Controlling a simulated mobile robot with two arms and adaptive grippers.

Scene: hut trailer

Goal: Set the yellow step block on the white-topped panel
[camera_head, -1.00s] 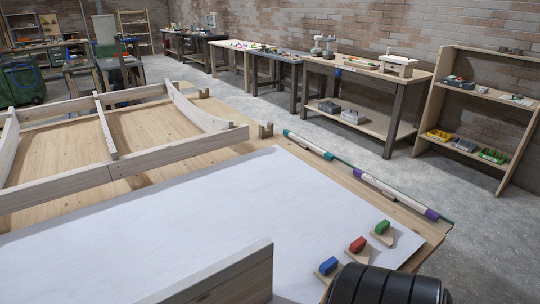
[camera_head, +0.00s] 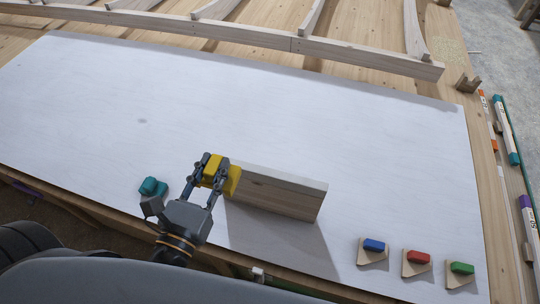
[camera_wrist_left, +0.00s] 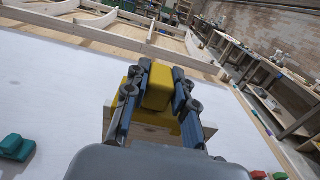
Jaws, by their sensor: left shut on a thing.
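My left gripper (camera_head: 208,188) is shut on the yellow step block (camera_head: 213,169), with one finger on either side of it. The block also shows between the fingers in the left wrist view (camera_wrist_left: 157,87). It is at the left end of an upright wooden board (camera_head: 275,190) with a pale top edge; I cannot tell whether they touch. The large white-topped panel (camera_head: 130,110) lies flat beneath them. I cannot tell whether the block rests on it, because the gripper hides the block's lower side. My right gripper is not in view.
A teal step block (camera_head: 153,187) sits just left of the gripper. Blue (camera_head: 374,245), red (camera_head: 418,257) and green (camera_head: 461,268) blocks on wooden wedges stand at the front right. A wooden frame (camera_head: 285,41) runs along the back.

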